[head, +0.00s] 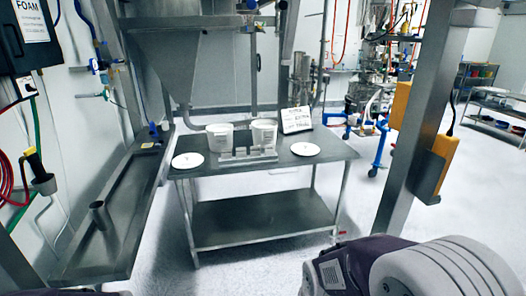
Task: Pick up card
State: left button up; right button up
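A white card (296,120) with dark writing stands tilted at the back right of the steel table (335,152), right beside a white tub (264,133). Its writing is too small to read fully. Neither of my grippers shows in the head view. Part of my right arm fills the lower right corner, well in front of the table. Only a dark sliver shows at the bottom left edge.
Another white tub (220,138), a grey holder (248,156) and two white lids, left (187,160) and right (305,149), are on the table. A steel bench (120,200) is left; a post (417,110) stands right. Floor between table and post looks clear.

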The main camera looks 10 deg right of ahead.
aim_at(226, 153)
jog(key=i+z, duration=0.25)
jog(key=i+j+z, duration=0.25)
jog(key=i, duration=0.15)
jog(key=i+l+u, duration=0.1)
jog(key=i+l, duration=0.15)
jog(key=i, duration=0.2)
